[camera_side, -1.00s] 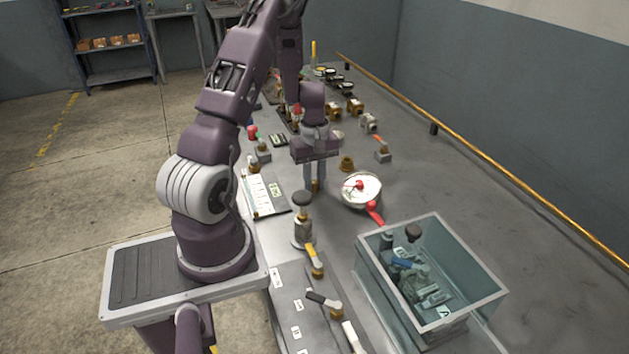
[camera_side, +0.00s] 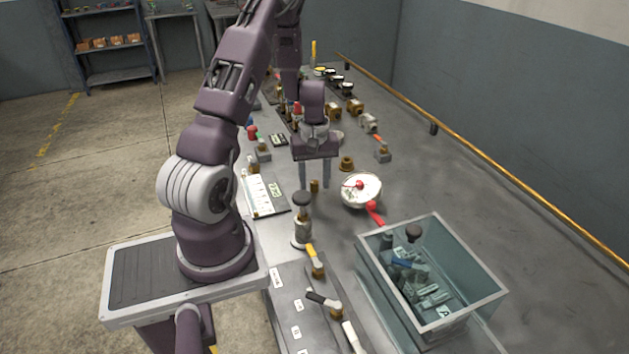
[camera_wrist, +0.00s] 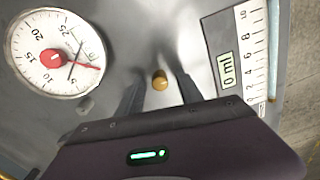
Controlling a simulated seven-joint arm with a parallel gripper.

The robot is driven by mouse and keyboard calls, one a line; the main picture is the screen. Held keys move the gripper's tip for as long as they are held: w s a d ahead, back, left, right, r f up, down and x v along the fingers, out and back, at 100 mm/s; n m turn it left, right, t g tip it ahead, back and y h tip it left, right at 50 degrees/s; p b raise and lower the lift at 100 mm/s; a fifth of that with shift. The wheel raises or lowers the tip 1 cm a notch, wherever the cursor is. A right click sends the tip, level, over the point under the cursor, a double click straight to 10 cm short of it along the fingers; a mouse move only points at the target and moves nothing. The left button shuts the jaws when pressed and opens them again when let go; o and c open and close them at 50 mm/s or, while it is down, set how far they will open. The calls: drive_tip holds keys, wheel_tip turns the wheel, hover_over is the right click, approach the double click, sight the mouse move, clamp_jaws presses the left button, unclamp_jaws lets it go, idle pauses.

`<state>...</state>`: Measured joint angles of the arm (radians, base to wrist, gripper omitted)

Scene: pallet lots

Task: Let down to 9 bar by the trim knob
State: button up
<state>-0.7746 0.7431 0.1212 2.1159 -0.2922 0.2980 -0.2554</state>
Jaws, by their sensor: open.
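My gripper (camera_side: 314,186) is open, pointing down, with one finger on each side of a small brass knob (camera_side: 314,185) on the bench. In the wrist view the brass knob (camera_wrist: 160,80) stands in the gap between the fingers (camera_wrist: 160,74), with clear space on both sides. The round white gauge (camera_wrist: 38,80) is left of the knob in the wrist view, numbered up to 25, with a red hub and pointer and a thin dark needle. I cannot read its value surely. The gauge (camera_side: 350,200) also shows in the side view.
A dark-topped fitting (camera_side: 302,200) stands close in front. A glass tank (camera_side: 470,290) is at front right; a red lever (camera_side: 375,213) lies between gauge and tank.

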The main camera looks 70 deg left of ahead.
sight(315, 182)
wheel_tip(315, 182, up, 6)
drive_tip(key=shift+r, duration=0.45)
drive_tip(key=shift+d, duration=0.1)
drive_tip(key=w+d+r+m+t, duration=0.2)
drive_tip(key=d+r+m, duration=0.3)
drive_tip(key=d+r, duration=0.7)
drive_tip(key=s+d+r+m+t, duration=0.1)
drive_tip(key=s+d+r+m, duration=0.3)
drive_tip(key=s+d, duration=0.3)
drive_tip(key=s+d+r+m+t, duration=0.2)
drive_tip(key=s+d+r+m, duration=0.2)
drive_tip(key=s+d+m, duration=0.3)
drive_tip(key=shift+d+t, duration=0.3)
drive_tip(key=shift+d, duration=0.95)
drive_tip(key=shift+w+r, duration=0.1)
drive_tip(key=shift+r, duration=0.05)
